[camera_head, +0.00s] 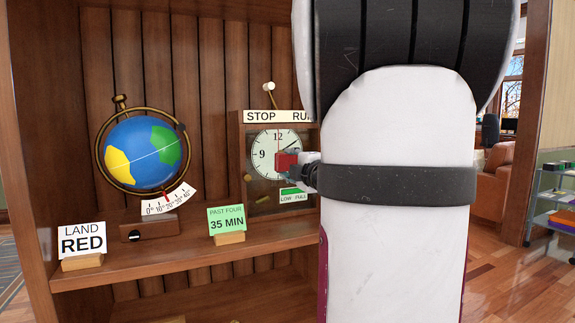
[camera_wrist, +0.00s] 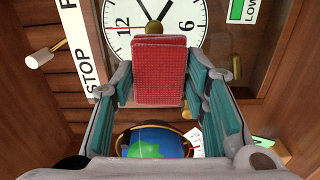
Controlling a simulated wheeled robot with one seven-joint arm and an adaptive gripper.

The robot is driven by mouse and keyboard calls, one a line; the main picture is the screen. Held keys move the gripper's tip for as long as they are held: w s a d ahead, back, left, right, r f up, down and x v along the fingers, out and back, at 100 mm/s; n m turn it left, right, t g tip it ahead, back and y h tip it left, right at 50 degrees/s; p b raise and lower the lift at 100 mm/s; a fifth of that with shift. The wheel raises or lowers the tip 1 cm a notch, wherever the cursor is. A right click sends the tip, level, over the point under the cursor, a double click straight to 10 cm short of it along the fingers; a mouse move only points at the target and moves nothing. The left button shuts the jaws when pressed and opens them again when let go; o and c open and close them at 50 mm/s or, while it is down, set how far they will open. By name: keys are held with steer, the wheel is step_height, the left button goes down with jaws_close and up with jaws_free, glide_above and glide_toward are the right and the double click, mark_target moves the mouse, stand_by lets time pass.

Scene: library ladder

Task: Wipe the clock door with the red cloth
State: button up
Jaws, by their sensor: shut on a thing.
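The red cloth (camera_head: 287,162), a folded block-like pad, is in front of the lower right of the white clock face in the head view. In the wrist view the red cloth (camera_wrist: 160,85) stands between my fingers. My gripper (camera_head: 293,166) is shut on it. The clock (camera_head: 265,152) is a wooden case with a STOP/RUN strip on top and a door at its front. Its dial (camera_wrist: 155,14) and a brass knob (camera_wrist: 153,28) show just beyond the cloth in the wrist view. I cannot tell whether the cloth touches the door. My arm hides the clock's right side.
A globe (camera_head: 142,152) on a wooden base stands left on the shelf (camera_head: 185,250). A LAND RED card (camera_head: 82,240) and a green 35 MIN card (camera_head: 227,220) stand near the front edge. A white-tipped lever (camera_head: 268,87) rises above the clock.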

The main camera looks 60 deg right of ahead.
steer(key=shift+s+a, duration=0.15)
steer(key=shift+s, duration=0.05)
steer(key=shift+s, duration=0.15)
steer(key=shift+b+v, duration=0.35)
steer(key=shift+v, duration=1.05)
